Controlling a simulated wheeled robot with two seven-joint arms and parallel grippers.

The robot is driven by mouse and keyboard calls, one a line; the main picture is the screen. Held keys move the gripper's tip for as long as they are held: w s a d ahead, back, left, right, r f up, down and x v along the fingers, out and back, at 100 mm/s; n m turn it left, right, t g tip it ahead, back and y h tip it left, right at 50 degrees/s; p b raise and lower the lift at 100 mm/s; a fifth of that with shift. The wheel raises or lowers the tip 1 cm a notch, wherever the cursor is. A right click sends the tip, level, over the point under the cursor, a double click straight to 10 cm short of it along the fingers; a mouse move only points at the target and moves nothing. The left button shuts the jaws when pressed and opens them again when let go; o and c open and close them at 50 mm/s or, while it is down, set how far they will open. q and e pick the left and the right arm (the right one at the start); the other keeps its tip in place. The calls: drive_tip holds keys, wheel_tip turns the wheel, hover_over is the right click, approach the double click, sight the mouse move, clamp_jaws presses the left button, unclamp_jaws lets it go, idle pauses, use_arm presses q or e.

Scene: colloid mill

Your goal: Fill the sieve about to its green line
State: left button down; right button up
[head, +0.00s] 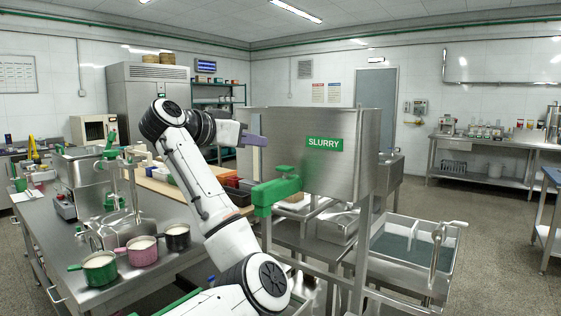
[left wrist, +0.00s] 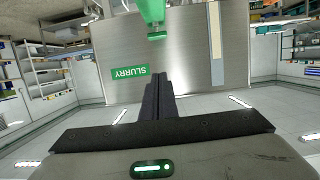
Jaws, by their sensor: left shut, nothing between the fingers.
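The steel tank with the green SLURRY label (head: 325,160) stands in the middle of the head view; its front also fills much of the left wrist view (left wrist: 185,70). A green valve with a handle (head: 277,190) sits low on the tank's left side and shows at the top of the left wrist view (left wrist: 153,14). My left gripper (head: 256,141) is shut and empty, at the tank's upper left, above the valve; its dark fingers (left wrist: 158,92) are together. I cannot clearly make out a sieve or its green line. My right gripper is out of view.
A basin with a blue-green inside (head: 400,247) and a metal box (head: 336,226) are right of and below the tank. Green (head: 100,267), pink (head: 142,250) and black (head: 177,237) pots stand on the left bench (head: 70,240).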

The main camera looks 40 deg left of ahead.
use_arm(q)
drive_tip(key=p, duration=0.2)
hover_over(285, 168)
drive_tip(key=s, duration=0.1)
wheel_tip(285, 168, down, 2)
drive_tip(key=f, duration=0.3)
drive_tip(key=shift+s+a+f, duration=0.1)
drive_tip(key=shift+a+f, duration=0.2)
drive_tip(key=shift+a, duration=0.05)
drive_tip(key=shift+f+p, duration=0.3)
drive_tip(key=shift+f, duration=0.1)
